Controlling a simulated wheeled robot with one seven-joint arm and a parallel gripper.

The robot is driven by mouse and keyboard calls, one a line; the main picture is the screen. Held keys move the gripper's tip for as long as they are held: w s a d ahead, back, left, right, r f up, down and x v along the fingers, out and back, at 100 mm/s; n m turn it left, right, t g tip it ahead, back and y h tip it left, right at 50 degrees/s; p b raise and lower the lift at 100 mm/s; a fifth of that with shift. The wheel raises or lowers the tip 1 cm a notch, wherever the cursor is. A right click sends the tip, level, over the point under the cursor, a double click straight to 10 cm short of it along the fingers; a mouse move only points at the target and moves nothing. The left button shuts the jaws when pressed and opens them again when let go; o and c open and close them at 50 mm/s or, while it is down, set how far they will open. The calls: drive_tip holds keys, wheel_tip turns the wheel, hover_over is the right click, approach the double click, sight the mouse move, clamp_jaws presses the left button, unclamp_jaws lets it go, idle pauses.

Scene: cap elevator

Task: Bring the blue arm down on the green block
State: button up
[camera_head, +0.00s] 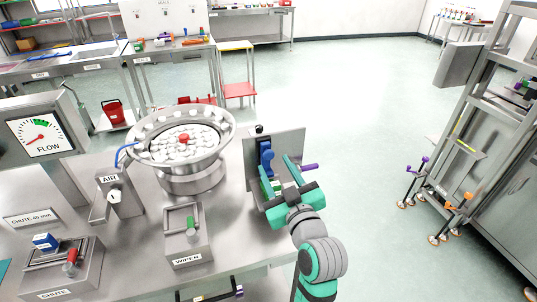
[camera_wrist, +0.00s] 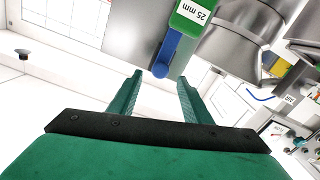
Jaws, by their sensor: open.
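The blue arm (camera_head: 265,154) stands upright against a grey metal plate near the table's right edge. The green block (camera_head: 276,186) sits below it in the head view, partly hidden by my gripper. In the wrist view the blue arm (camera_wrist: 168,52) ends in a rounded tip. The green block (camera_wrist: 191,18) there bears a "25 mm" label, and the blue arm appears to reach it or overlap it. My gripper (camera_head: 275,168) is open beside the blue arm. In the wrist view the rounded blue end lies between my gripper's fingertips (camera_wrist: 160,77), with gaps showing; contact is unclear.
A purple handle (camera_head: 308,167) sticks out right of my gripper. The grey plate (camera_head: 290,142) stands behind it. A bowl feeder (camera_head: 190,172) with white caps and a WIPER box (camera_head: 186,246) stand to the left. Open floor lies right of the table.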

sight(269, 156)
drive_tip(key=x, duration=0.6)
drive_tip(key=shift+w+a, duration=0.1)
drive_tip(key=shift+w, duration=0.25)
drive_tip(key=shift+c, duration=0.5)
